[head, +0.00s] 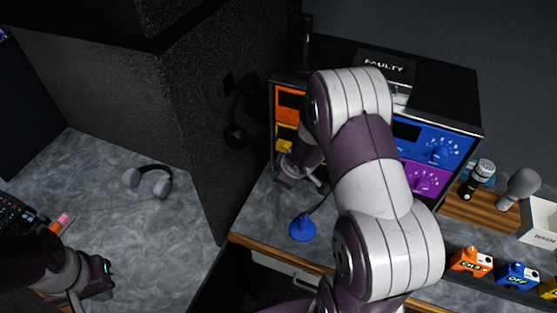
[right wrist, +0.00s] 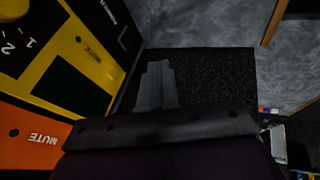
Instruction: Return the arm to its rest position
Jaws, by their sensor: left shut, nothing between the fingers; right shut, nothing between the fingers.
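My right arm (head: 380,180) rises from the bottom of the head view and bends toward the equipment rack (head: 450,120). Its gripper, largely hidden by the wrist in the head view, is close to the rack's left front side. In the right wrist view my right gripper (right wrist: 157,85) has its fingers together and empty, beside the yellow panel (right wrist: 70,65) and the orange panel (right wrist: 30,145) marked MUTE. I cannot tell whether it touches them. My left gripper (head: 106,277) is shut and empty at the lower left, above the left counter (head: 120,210).
A blue cone-shaped base (head: 302,229) stands on the counter below my right wrist. Microphones (head: 520,186) stand in a wooden holder (head: 485,212) at the right. Several coloured boxes (head: 470,262) line the front. Grey headphones (head: 150,180) lie left; a dark partition (head: 205,110) divides the counters.

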